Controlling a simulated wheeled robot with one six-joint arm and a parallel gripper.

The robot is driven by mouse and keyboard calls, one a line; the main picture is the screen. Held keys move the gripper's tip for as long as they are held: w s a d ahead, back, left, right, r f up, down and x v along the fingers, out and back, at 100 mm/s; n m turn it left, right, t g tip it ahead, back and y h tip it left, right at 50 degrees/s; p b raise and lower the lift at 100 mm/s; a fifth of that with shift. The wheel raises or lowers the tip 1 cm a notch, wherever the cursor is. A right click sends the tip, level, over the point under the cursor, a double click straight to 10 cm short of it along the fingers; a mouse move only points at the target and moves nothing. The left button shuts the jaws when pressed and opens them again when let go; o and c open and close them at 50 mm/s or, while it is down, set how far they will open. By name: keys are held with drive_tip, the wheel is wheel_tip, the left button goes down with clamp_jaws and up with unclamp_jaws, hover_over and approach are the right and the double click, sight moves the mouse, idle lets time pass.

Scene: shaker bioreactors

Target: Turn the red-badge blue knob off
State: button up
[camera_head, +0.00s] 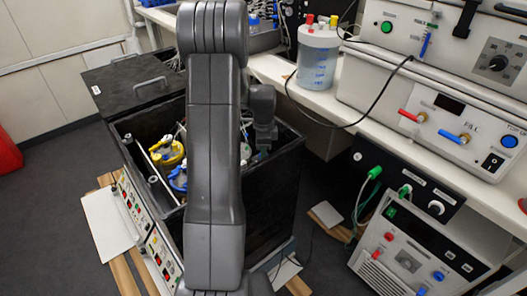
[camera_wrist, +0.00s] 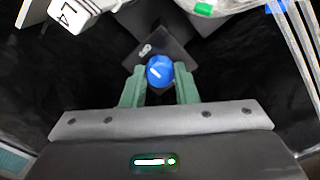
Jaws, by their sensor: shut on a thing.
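A round blue knob (camera_wrist: 158,66) with a white pointer line shows in the wrist view, on a dark plate with a small pale mark. The pointer line is tilted. My gripper (camera_wrist: 160,72) has its two green fingers on either side of the knob, shut on it. No red badge can be made out by the knob. In the head view, my arm reaches into the open black box (camera_head: 275,190), and the knob and fingertips are hidden.
A white block marked L4 (camera_wrist: 70,14) is at upper left in the wrist view, with pale tubes (camera_wrist: 296,45) at right. In the head view, yellow-capped (camera_head: 167,153) and blue-capped (camera_head: 178,178) vessels stand in the box. A bench with instruments (camera_head: 440,115) is at right.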

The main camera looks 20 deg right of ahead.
drive_tip(key=shift+r, duration=0.1)
idle(0.4)
drive_tip(key=o, duration=1)
wheel_tip(320, 180, up, 14)
drive_tip(key=shift+f+p, duration=0.15)
drive_tip(key=shift+p, duration=0.2)
wheel_tip(320, 180, down, 14)
drive_tip(key=shift+r+b, duration=0.1)
drive_tip(key=shift+b, duration=0.25)
drive_tip(key=shift+r, duration=0.1)
